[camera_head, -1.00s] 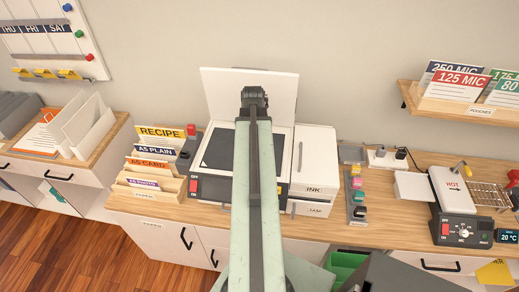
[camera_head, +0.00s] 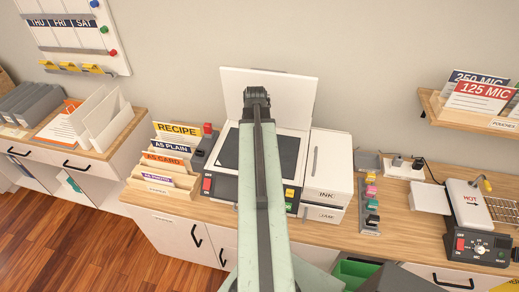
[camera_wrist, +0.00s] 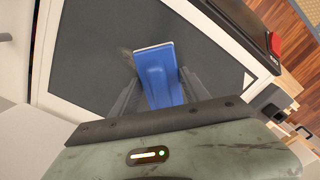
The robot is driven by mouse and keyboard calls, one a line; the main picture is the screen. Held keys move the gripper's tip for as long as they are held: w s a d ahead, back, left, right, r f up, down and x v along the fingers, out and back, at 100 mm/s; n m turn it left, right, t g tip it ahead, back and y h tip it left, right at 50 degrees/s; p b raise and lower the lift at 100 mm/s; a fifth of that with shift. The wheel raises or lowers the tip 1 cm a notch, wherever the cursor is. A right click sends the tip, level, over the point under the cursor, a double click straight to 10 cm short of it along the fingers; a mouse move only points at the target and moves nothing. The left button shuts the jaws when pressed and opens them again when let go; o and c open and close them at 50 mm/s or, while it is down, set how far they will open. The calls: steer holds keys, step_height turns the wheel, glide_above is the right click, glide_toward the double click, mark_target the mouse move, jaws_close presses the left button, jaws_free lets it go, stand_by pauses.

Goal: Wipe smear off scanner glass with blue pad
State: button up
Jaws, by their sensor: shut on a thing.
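The blue pad (camera_wrist: 158,72) shows in the wrist view between the two fingers of my gripper (camera_wrist: 157,80), which is shut on it. The pad lies over the dark scanner glass (camera_wrist: 85,45); I cannot tell whether it touches. A faint brownish smear (camera_wrist: 127,58) shows on the glass just left of the pad's far end. In the head view the scanner (camera_head: 222,188) stands on the counter with its white lid (camera_head: 292,92) raised, and its glass (camera_head: 229,150) is partly behind my arm. The pad and fingertips are hidden there.
A file rack with RECIPE (camera_head: 178,129) and other tabs stands left of the scanner. A white INK cabinet (camera_head: 328,165) stands close on its right. Further right are a strip of coloured blocks (camera_head: 371,205) and a HOT laminator (camera_head: 475,215). The raised lid bounds the glass at the back.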

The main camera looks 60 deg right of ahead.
steer(key=shift+w+a, duration=0.25)
steer(key=shift+w, duration=0.45)
steer(key=shift+w+a, duration=0.2)
steer(key=shift+w, duration=0.45)
step_height(320, 180, up, 6)
steer(key=p, duration=0.6)
steer(key=shift+s, duration=0.1)
step_height(320, 180, up, 3)
steer(key=p, duration=0.3)
steer(key=shift+s, duration=0.1)
